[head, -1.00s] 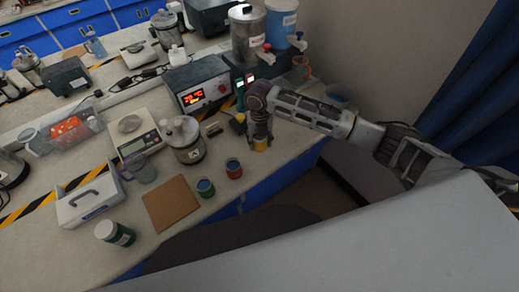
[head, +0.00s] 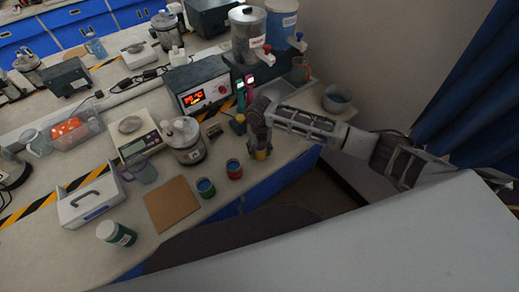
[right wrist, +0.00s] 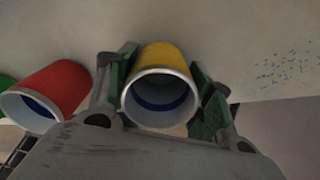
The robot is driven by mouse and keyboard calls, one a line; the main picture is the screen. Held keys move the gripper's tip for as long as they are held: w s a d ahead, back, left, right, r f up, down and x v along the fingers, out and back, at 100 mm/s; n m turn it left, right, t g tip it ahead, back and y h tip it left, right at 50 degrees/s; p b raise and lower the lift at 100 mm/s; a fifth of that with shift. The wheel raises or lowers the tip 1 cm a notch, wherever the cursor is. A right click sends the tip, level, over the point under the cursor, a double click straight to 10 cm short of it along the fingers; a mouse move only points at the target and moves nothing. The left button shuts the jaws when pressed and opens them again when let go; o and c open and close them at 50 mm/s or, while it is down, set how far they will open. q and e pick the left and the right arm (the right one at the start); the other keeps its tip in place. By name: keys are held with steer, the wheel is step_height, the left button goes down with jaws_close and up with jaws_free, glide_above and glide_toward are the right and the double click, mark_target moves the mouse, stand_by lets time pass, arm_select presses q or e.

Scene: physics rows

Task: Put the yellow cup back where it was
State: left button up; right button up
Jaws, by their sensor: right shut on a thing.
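The yellow cup (head: 261,155) is at the right end of the near bench, close to its front edge. My right gripper (head: 259,148) is shut on it and hides much of it in the head view. In the right wrist view the yellow cup (right wrist: 162,58) sits between the two green-padded fingers (right wrist: 165,90), its pale rim and blue inside facing the camera. I cannot tell whether its base touches the bench. My left gripper is not in view.
A red cup (head: 234,172) and a green cup with a blue inside (head: 206,190) stand left of the yellow cup. A brown board (head: 172,204) lies further left. A metal pot (head: 186,150), a red-display device (head: 199,90) and dispensers (head: 249,35) stand behind.

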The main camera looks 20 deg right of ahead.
steer(key=shift+f, duration=0.15)
steer(key=shift+f, duration=0.15)
steer(key=o, duration=1.1)
steer(key=shift+r+b, duration=0.7)
steer(key=shift+r, duration=5.45)
